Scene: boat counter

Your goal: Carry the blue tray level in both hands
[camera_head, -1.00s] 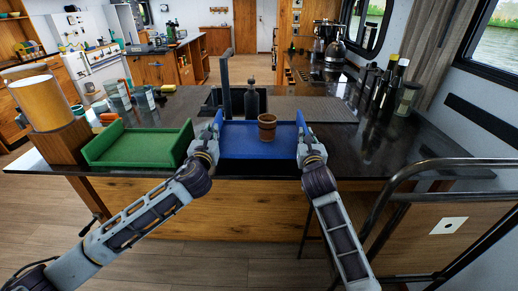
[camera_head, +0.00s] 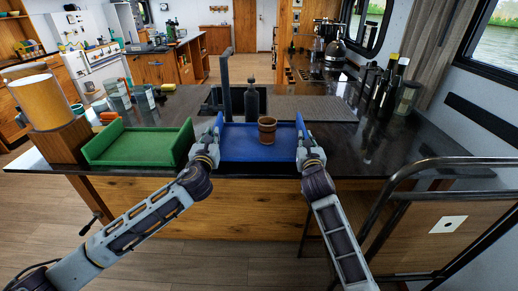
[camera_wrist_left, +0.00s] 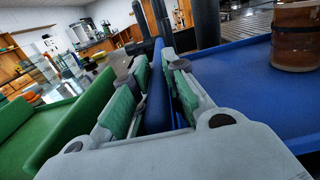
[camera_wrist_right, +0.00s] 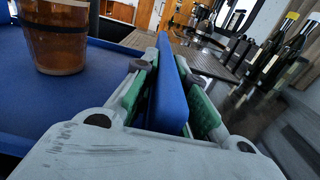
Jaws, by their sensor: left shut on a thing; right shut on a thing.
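The blue tray (camera_head: 240,151) is at the near edge of the counter, right of the green tray, and looks about level. I cannot tell whether it touches the counter. My left gripper (camera_head: 217,133) is shut on the tray's left side wall (camera_wrist_left: 155,98). My right gripper (camera_head: 301,134) is shut on the tray's right side wall (camera_wrist_right: 170,95).
A green tray (camera_head: 140,147) sits on the counter (camera_head: 400,135) to the left. Several bottles and a jar (camera_head: 407,98) stand at right. The counter between is clear.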

